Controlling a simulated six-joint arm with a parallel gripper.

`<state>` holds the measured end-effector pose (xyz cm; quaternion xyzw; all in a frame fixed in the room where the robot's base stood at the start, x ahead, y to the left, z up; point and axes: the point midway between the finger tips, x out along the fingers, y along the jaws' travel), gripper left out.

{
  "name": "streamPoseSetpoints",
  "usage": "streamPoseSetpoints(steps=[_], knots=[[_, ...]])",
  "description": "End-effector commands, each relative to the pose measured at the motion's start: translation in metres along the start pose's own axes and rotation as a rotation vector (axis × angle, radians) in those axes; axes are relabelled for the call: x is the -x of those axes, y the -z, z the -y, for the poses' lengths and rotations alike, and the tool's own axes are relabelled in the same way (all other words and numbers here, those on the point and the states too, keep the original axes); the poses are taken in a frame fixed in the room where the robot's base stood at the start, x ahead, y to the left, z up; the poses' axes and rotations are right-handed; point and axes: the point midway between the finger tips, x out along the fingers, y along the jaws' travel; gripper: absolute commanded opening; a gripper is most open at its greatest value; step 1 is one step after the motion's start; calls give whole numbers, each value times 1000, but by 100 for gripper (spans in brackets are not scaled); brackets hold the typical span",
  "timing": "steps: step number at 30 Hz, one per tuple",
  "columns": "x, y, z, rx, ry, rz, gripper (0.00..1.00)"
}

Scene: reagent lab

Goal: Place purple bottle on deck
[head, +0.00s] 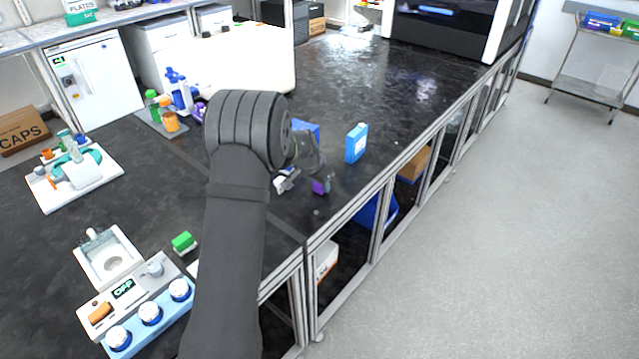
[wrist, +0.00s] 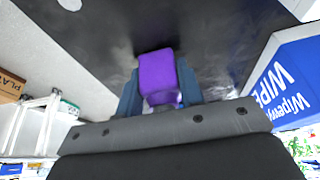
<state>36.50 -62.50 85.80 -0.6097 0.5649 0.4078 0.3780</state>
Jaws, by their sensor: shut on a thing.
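The purple bottle shows as a purple block (wrist: 157,74) in the wrist view, between the two blue-grey fingers of my gripper (wrist: 158,88). My gripper is shut on it. In the head view a small purple part of the bottle (head: 320,187) shows below my gripper (head: 312,180), over the black bench near its front edge. My arm hides part of the gripper there. I cannot tell whether the bottle touches the bench top. The black bench top (head: 345,80) is the dark surface around it. No part marked as the deck is clear to me.
A blue-and-white box (head: 356,143) stands right of my gripper; a blue Wipers box (wrist: 280,75) shows in the wrist view. Another blue item (head: 308,129) is partly hidden. Bottles (head: 168,120) stand on a mat at the left.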

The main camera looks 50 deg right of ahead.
Motion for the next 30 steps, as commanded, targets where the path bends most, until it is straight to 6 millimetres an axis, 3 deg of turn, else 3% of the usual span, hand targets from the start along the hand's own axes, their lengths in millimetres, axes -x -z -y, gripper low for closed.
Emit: streamPoseSetpoints(steps=[10,11,14,24,30], knots=[[-3,-1,0,0,1,-2,9],[-3,-1,0,0,1,-2,38],[-3,-1,0,-1,1,-2,56],[0,-1,0,-1,1,-2,56],[26,0,0,-1,1,-4,56]])
